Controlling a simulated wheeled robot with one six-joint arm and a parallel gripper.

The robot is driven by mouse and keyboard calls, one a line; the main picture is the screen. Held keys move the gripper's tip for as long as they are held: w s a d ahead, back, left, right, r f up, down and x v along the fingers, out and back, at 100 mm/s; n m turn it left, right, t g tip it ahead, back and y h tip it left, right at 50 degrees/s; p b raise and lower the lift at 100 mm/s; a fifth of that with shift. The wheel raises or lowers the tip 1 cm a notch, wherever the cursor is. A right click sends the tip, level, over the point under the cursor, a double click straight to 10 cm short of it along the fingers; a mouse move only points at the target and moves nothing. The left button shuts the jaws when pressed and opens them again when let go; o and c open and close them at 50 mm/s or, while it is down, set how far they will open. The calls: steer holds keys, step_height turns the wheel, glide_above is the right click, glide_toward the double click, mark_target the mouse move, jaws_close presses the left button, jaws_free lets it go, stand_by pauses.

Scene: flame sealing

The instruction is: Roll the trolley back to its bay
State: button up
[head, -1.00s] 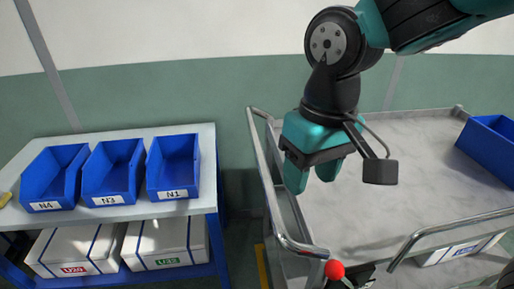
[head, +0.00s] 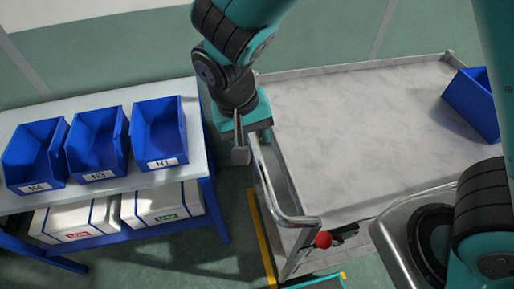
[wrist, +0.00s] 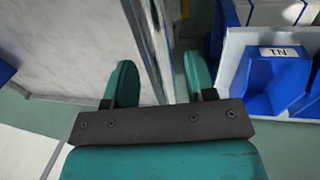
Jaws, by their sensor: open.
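The trolley (head: 350,130) has a pale marbled top and stands at the right in the head view. Its metal handle rail (head: 272,185) runs along its left side, with a red knob (head: 323,240) near the front corner. My gripper (head: 262,138) is at the far part of this rail, pointing down, its fingertips mostly hidden. In the wrist view my gripper (wrist: 160,78) is open, with the trolley's edge and rail (wrist: 148,40) showing between the two teal fingers. I cannot tell whether the fingers touch the rail.
A yellow floor line (head: 262,240) runs beside the trolley. A blue bin (head: 475,103) sits on the trolley's right. To the left, a workbench (head: 205,165) holds blue bins (head: 160,130), with white boxes (head: 165,205) below. A narrow floor gap lies between bench and trolley.

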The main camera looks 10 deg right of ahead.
mark_target(258, 155)
steer(key=f, duration=0.3)
steer(key=d+f, duration=0.1)
steer(key=f, duration=0.2)
steer(key=shift+d+f+p, duration=0.1)
steer(key=shift+d+p, duration=0.05)
steer(key=shift+p, duration=0.2)
steer(key=shift+c, duration=0.4)
jaws_close()
